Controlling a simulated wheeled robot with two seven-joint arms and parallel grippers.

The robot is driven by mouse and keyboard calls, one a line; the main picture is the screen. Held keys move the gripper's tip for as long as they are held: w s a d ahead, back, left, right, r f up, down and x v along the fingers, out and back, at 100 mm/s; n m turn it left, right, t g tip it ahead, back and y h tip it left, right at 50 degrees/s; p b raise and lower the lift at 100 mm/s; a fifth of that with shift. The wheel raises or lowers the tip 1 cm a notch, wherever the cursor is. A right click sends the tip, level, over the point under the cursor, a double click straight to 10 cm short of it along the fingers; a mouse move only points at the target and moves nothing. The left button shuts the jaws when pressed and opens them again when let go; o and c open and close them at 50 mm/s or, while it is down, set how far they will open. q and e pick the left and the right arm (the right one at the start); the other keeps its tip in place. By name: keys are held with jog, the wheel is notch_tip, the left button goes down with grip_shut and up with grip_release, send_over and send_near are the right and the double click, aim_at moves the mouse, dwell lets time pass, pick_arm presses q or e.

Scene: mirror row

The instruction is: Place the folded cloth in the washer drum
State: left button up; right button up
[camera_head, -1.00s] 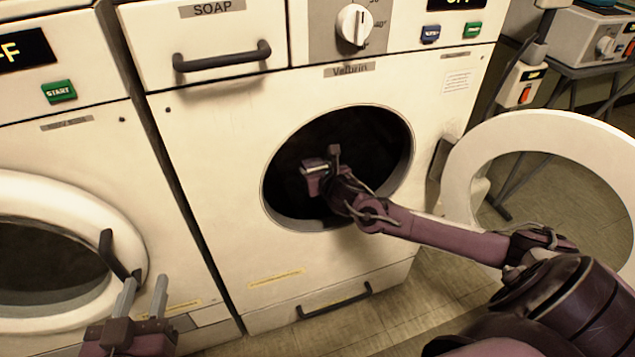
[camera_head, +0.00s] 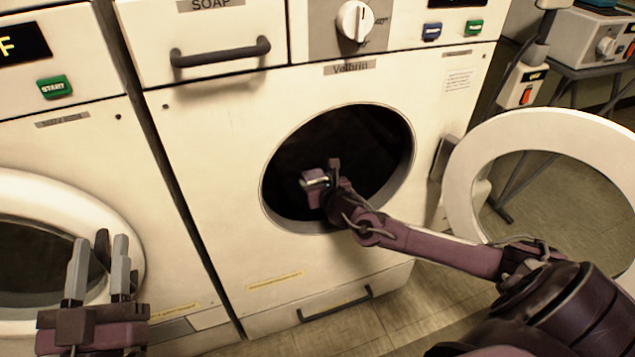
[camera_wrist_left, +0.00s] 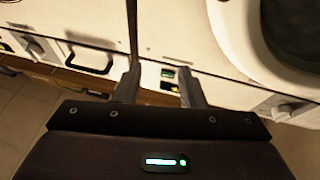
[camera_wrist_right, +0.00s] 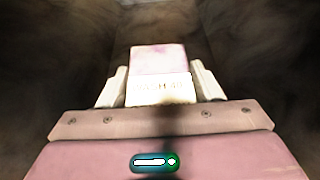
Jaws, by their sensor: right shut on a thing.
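The folded cloth (camera_wrist_right: 158,58) is a small pink block with a white band marked with lettering, seen in the right wrist view. My right gripper (camera_wrist_right: 158,82) is shut on it, one pale finger at each side. In the head view my right gripper (camera_head: 316,181) is inside the round opening of the middle washer, over its lower part; the cloth is hard to make out there. The washer drum (camera_head: 340,135) is dark inside. My left gripper (camera_head: 100,245) is open and empty in front of the left washer; its spread fingers also show in the left wrist view (camera_wrist_left: 160,75).
The middle washer's round door (camera_head: 465,160) stands open at the right. The opening's metal rim (camera_head: 408,165) surrounds my right arm. The left washer (camera_head: 60,130) has its door shut, with a dark handle behind my left fingers. Tiled floor (camera_head: 415,300) shows below.

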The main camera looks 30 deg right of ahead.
pick_arm(q)
jog(key=shift+s+r+t, duration=0.1)
jog(key=shift+r+t, duration=0.2)
pick_arm(e)
jog(key=shift+f, duration=0.1)
jog(key=o, duration=0.9)
pick_arm(q)
jog(key=shift+a+r, duration=0.1)
jog(key=shift+r, duration=0.15)
pick_arm(e)
jog(key=shift+o, duration=0.5)
pick_arm(q)
jog(key=shift+r, duration=0.1)
